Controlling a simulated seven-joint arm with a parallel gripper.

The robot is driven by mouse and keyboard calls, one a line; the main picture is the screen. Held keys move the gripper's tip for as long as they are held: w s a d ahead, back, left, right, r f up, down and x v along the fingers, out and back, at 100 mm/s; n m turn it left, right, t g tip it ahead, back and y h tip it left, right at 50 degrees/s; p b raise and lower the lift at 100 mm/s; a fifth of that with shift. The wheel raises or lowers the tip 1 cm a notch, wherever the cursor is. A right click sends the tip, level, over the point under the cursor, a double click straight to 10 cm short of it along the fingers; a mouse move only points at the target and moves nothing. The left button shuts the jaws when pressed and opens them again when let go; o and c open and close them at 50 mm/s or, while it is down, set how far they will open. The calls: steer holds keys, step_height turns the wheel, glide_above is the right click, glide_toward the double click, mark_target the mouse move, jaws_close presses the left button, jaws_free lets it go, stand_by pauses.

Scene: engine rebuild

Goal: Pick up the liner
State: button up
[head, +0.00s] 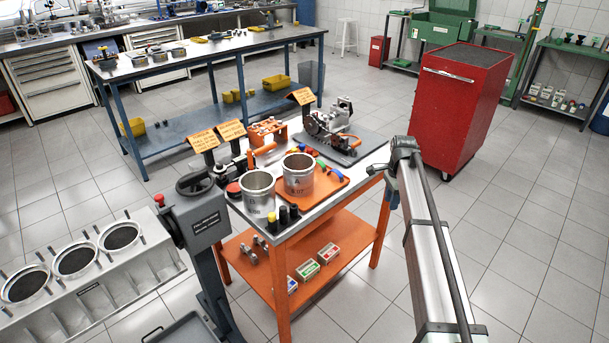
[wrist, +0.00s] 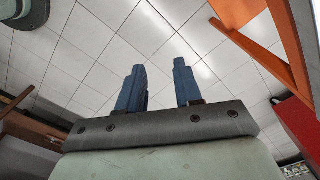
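Two grey metal liners stand upright on the steel-topped orange bench in the head view. The left liner (head: 258,195) stands on the bench top. The right liner (head: 298,179) is marked with dark lettering and stands on an orange mat (head: 335,179). My gripper (head: 393,197) is small in the head view, off the right side of the bench and apart from both liners. In the wrist view my gripper (wrist: 160,75) has its two blue fingers spread, with only tiled floor between them. No liner is clearly visible in the wrist view.
The bench (head: 286,232) also holds yellow signs (head: 232,130), a mechanical assembly (head: 330,122) and small dark and yellow-topped cylinders (head: 283,215). A handwheel stand (head: 200,215) and an engine block (head: 95,285) are at left. A red cabinet (head: 460,110) stands right, with open floor around.

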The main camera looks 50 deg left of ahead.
steer(key=s+a+r+m, duration=0.1)
steer(key=s+a+r, duration=0.1)
steer(key=a+r, duration=0.5)
steer(key=s+a+r+m, duration=0.1)
steer(key=s+a+r, duration=0.15)
steer(key=a, duration=0.85)
step_height(320, 180, up, 8)
steer(key=m, duration=0.1)
glide_above(300, 165)
steer(key=shift+w+d+r, duration=0.1)
steer(key=shift+w+d, duration=0.05)
steer(key=shift+w, duration=0.2)
steer(key=shift+s, duration=0.2)
step_height(300, 165, down, 14)
steer(key=shift+s+r, duration=0.1)
steer(key=shift+r, duration=0.1)
steer(key=shift+c, duration=0.3)
jaws_close()
steer(key=shift+r, duration=0.1)
